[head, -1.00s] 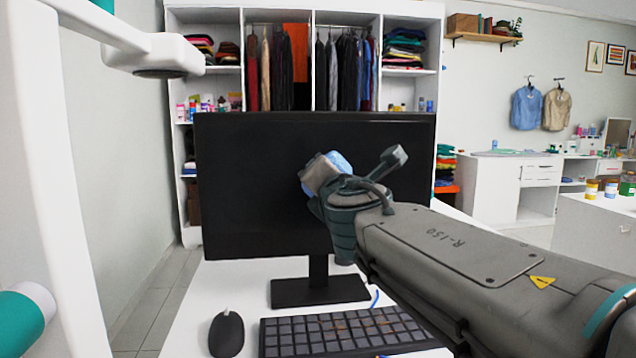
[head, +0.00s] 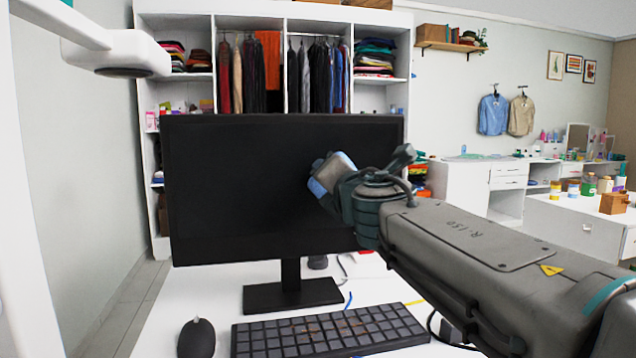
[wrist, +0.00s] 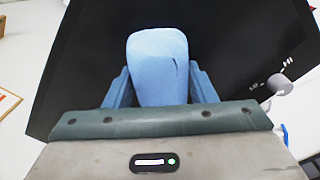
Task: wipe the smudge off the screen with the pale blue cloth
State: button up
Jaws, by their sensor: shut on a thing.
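The screen (head: 235,190) is a black monitor on a stand, upright on a white desk. My gripper (head: 331,174) is shut on the pale blue cloth (head: 317,187), in front of the right half of the screen at mid height. In the wrist view the folded cloth (wrist: 157,50) sticks out between the blue fingers, over the dark screen (wrist: 225,40). I cannot tell whether the cloth touches the screen. I cannot make out a smudge; my gripper and the cloth hide part of the surface.
A keyboard (head: 330,330) and a black mouse (head: 196,338) lie in front of the monitor stand (head: 291,292). Cables run on the desk to the right. An open wardrobe (head: 270,12) stands behind. A white lamp-like arm (head: 117,58) hangs at upper left.

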aim_at(232, 181)
jog(key=shift+w+d, duration=0.2)
jog(key=shift+d, duration=0.7)
jog(key=shift+w+d, duration=0.2)
jog(key=shift+d, duration=0.7)
jog(key=shift+s+a+b, duration=0.25)
jog(key=shift+s+a, duration=0.55)
jog(key=shift+a, duration=2.6)
jog(key=shift+s+a+b, duration=0.2)
jog(key=shift+s+a, duration=0.55)
jog(key=shift+a, duration=2.6)
jog(key=shift+s+a+b, duration=0.25)
jog(key=shift+s+a, duration=0.55)
jog(key=shift+a, duration=2.6)
jog(key=shift+s, duration=0.1)
jog(key=shift+v, duration=2.9)
jog(key=v, duration=0.3)
